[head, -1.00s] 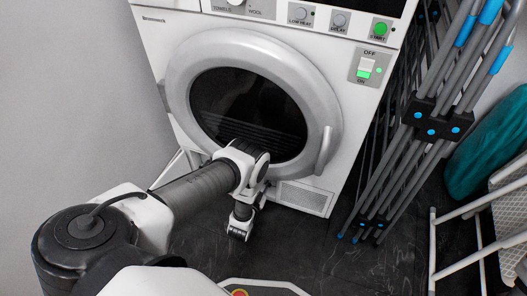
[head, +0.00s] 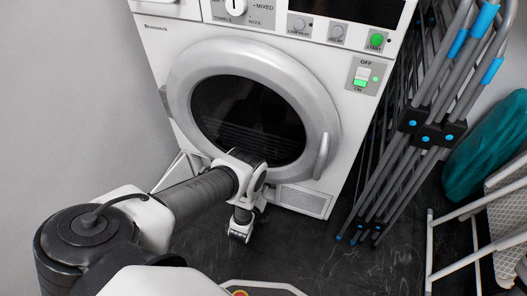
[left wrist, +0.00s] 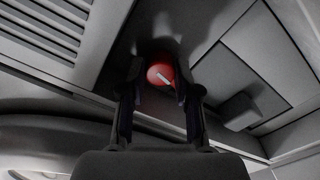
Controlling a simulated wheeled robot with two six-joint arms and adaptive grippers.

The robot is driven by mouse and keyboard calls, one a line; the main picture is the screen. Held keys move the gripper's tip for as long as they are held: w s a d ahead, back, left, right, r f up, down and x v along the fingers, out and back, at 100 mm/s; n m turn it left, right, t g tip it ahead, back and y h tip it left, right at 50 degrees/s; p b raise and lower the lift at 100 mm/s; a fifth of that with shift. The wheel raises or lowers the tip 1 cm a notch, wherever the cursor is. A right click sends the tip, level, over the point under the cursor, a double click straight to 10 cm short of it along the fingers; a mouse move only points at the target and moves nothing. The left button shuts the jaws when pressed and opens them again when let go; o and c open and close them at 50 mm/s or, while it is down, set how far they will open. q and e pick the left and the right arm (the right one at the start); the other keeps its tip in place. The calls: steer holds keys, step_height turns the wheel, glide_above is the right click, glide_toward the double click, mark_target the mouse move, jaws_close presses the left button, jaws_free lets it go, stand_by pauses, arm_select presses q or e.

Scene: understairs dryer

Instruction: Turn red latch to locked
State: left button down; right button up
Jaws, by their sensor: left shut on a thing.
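The red latch (left wrist: 161,75) shows in the left wrist view as a small round red knob with a pale line slanting down to the right. My left gripper (left wrist: 160,88) has its two dark fingers on either side of the knob and is shut on it. In the head view my left gripper (head: 240,228) is low in front of the dryer (head: 255,180), below its round door. The latch cannot be seen in the head view. My right gripper is not in view.
A grey slatted panel (left wrist: 48,25) and a small dark block (left wrist: 238,110) flank the latch. A folded drying rack (head: 430,130) leans right of the dryer. A white frame (head: 465,262) stands at lower right. Dark floor between is clear.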

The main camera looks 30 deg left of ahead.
arm_select(q)
steer(key=shift+n, duration=1.3)
steer(key=c, duration=1.1)
jaws_free()
steer(key=v, duration=0.7)
steer(key=shift+s, duration=0.3)
steer(key=shift+d, duration=0.1)
